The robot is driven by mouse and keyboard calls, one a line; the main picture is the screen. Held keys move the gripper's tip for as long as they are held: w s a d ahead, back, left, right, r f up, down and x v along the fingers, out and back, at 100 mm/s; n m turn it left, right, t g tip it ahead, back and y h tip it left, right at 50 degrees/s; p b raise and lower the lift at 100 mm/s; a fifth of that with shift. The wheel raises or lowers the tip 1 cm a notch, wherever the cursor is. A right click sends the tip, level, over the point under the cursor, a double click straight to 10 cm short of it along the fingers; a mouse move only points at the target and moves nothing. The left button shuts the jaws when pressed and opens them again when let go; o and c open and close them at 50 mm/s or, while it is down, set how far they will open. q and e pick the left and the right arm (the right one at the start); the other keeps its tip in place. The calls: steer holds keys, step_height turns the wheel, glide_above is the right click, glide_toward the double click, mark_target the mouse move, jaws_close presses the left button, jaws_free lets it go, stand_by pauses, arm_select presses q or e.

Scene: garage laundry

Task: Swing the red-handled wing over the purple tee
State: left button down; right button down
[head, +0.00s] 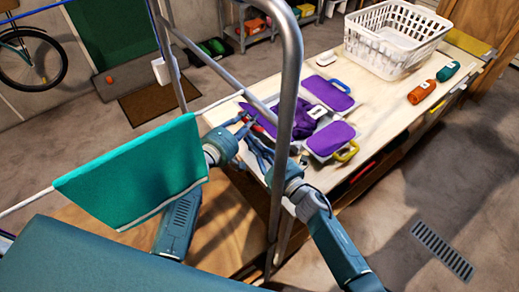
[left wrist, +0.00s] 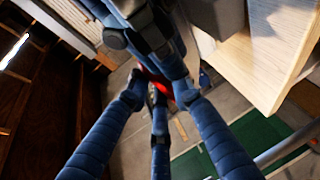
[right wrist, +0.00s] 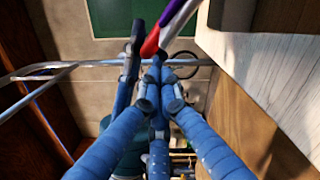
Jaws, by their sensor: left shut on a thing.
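The purple tee (head: 287,122) lies spread on the table, partly behind the grey metal rail in the head view. The red handle (head: 257,128) of a wing is at the tee's near left side; it also shows in the right wrist view (right wrist: 150,44), with a purple and white strip of the wing (right wrist: 178,20) seen nearly edge-on. My left gripper (head: 243,123) is shut on the red handle, which shows red between its fingers in the left wrist view (left wrist: 184,94). My right gripper (head: 259,147) is just below it, near the table edge; its finger gap is unclear.
Purple panels with a blue handle (head: 340,85) and a yellow handle (head: 347,152) lie beyond the tee. A metal rail (head: 292,60) and hanging teal towel (head: 130,175) are near my arms.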

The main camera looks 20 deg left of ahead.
steer(key=shift+w+a, duration=0.15)
steer(key=shift+a, duration=0.05)
steer(key=shift+w+d+r, duration=0.35)
steer(key=shift+w+r, duration=0.2)
steer(key=shift+r, duration=0.15)
arm_select(q)
steer(key=shift+f, duration=0.1)
steer(key=c, duration=1.5)
jaws_free()
arm_select(e)
steer(key=shift+w, duration=0.1)
arm_select(q)
steer(key=shift+s, duration=0.1)
arm_select(e)
steer(key=shift+f, duration=0.1)
